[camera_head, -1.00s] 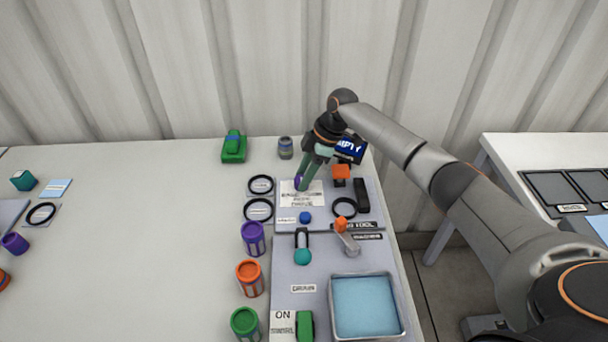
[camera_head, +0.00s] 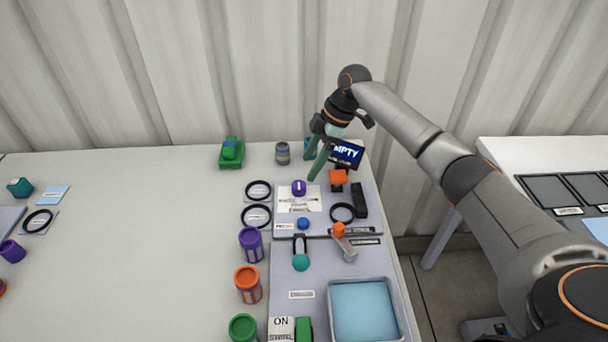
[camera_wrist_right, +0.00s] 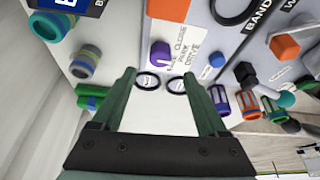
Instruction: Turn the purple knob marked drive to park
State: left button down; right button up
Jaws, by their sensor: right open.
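The purple knob (camera_head: 299,188) stands on a white label plate (camera_head: 300,204) near the back of the grey panel. In the right wrist view the purple knob (camera_wrist_right: 160,54) has a pale pointer line, and the label beside it (camera_wrist_right: 184,48) reads close, park, drive. The pointer is on the side toward the park and drive words; I cannot tell which exactly. My right gripper (camera_head: 311,170) is open and empty, behind and right of the knob, apart from it. Its fingers also show in the right wrist view (camera_wrist_right: 165,90). My left gripper is not in view.
An orange block-like knob (camera_head: 339,177) and a dark screen (camera_head: 346,153) stand close right of the gripper. A blue knob (camera_head: 303,223) and black rings (camera_head: 257,216) are near the purple knob. Several coloured canisters (camera_head: 251,245) line the panel's left side. The table left of them is largely clear.

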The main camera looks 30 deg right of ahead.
jog(key=v, duration=0.5)
jog(key=shift+d+r, duration=0.15)
jog(key=shift+r, duration=0.15)
